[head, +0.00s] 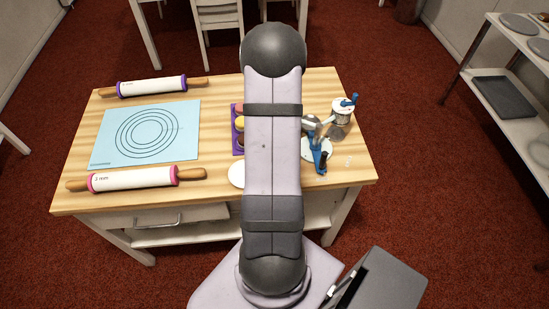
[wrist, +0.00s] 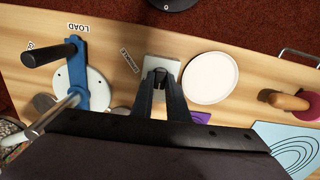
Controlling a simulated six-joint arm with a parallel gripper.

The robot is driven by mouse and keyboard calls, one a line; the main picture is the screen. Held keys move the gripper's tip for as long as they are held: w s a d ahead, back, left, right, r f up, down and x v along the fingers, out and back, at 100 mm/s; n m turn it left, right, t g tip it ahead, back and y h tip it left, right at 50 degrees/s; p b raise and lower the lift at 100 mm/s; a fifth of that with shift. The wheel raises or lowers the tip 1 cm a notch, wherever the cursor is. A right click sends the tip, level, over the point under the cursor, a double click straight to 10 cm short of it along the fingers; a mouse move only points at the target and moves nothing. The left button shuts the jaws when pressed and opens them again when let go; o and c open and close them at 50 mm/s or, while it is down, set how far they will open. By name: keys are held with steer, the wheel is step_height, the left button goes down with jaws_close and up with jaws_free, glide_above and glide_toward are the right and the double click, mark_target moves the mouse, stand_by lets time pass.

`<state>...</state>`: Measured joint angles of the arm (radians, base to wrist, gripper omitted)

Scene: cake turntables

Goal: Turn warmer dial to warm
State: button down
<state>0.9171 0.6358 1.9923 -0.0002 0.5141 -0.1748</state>
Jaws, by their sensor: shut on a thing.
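The warmer dial (wrist: 160,72) is a small dark knob on a light grey square base (wrist: 152,61) in the wrist view. My gripper (wrist: 160,79) is shut on the knob, one dark finger on each side of it. The fingers hide most of the knob, so its pointer cannot be read. A small label (wrist: 128,61) lies beside the base, too small and tilted to read surely. A white round plate (wrist: 210,78) is just right of the dial. In the head view my arm hides the gripper and the dial; the white plate (head: 236,175) shows partly.
A turntable with a blue crank arm (wrist: 80,72) and black handle stands left of the gripper, near a "LOAD" label (wrist: 77,27). Rolling pins (head: 133,178) and a blue mat (head: 120,150) lie on the left of the wooden table.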

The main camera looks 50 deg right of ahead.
stand_by(0.4)
steer(key=c, duration=1.7)
jaws_free()
steer(key=shift+r, duration=0.15)
steer(key=shift+r+b, duration=0.85)
steer(key=shift+r, duration=2.7)
steer(key=shift+m, duration=0.3)
